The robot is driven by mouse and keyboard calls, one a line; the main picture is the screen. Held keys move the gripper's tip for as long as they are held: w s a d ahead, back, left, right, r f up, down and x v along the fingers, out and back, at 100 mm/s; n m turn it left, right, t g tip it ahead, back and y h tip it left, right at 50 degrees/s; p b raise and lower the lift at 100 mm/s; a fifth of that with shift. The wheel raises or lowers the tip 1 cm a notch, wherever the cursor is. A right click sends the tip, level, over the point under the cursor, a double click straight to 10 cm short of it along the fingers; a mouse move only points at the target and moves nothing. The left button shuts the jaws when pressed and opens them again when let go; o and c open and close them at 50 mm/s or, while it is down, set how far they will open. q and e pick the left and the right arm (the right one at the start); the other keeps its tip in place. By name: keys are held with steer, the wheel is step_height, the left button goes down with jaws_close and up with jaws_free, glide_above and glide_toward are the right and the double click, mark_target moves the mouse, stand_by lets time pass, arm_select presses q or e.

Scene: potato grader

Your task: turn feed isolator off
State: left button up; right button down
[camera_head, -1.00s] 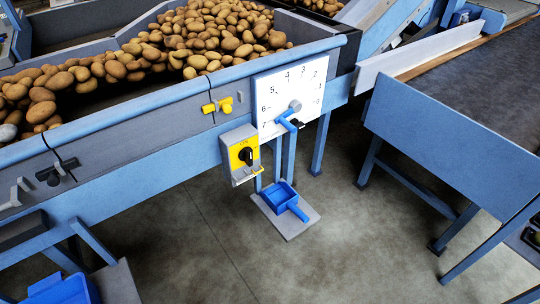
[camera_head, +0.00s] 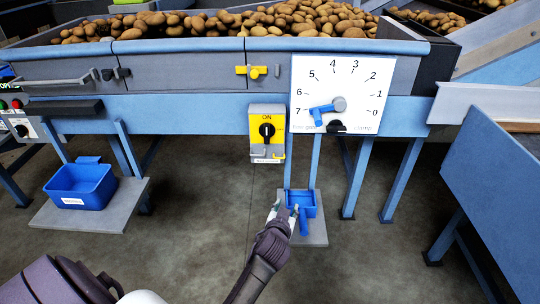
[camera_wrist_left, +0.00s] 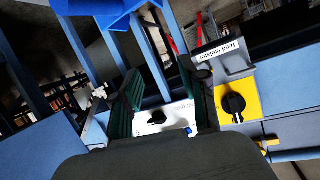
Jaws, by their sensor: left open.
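The feed isolator (camera_head: 267,145) is a yellow-faced grey box with a black rotary knob (camera_head: 267,130), mounted on the blue frame under the hopper. "ON" is printed above the knob. In the left wrist view, the isolator (camera_wrist_left: 248,88) is tilted at right, its tag reading "feed isolator". My left gripper (camera_head: 285,208) is open and empty, below and slightly right of the isolator, apart from it. Its two dark fingers (camera_wrist_left: 160,85) are spread in the left wrist view, with the isolator outside them to the right. My right gripper is not in view.
A white dial plate (camera_head: 350,95) with a blue lever (camera_head: 322,110) is right of the isolator. A yellow handle (camera_head: 254,71) is above. A small blue tray (camera_head: 303,203) is behind my gripper; a blue bin (camera_head: 80,187) stands left. Blue legs and a conveyor (camera_head: 490,180) stand right.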

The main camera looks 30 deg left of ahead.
mark_target(267, 134)
arm_select(q)
steer(key=a+r+n+t+y+b, duration=0.15)
steer(key=a+r, duration=0.25)
steer(key=r, duration=0.4)
steer(key=a+r+n+t+y+b, duration=0.1)
steer(key=a+r+n+y+b, duration=0.15)
steer(key=r, duration=0.45)
steer(key=shift+g+y, duration=0.25)
steer(key=shift+y, duration=0.15)
steer(key=x, duration=1.2)
steer(key=shift+s+a, duration=0.15)
steer(key=shift+a, duration=0.05)
steer(key=shift+w+a+r, duration=0.1)
steer(key=shift+w+a, duration=0.2)
steer(key=shift+w, duration=0.2)
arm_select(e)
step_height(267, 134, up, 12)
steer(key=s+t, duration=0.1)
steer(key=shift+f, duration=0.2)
arm_select(q)
jaws_close()
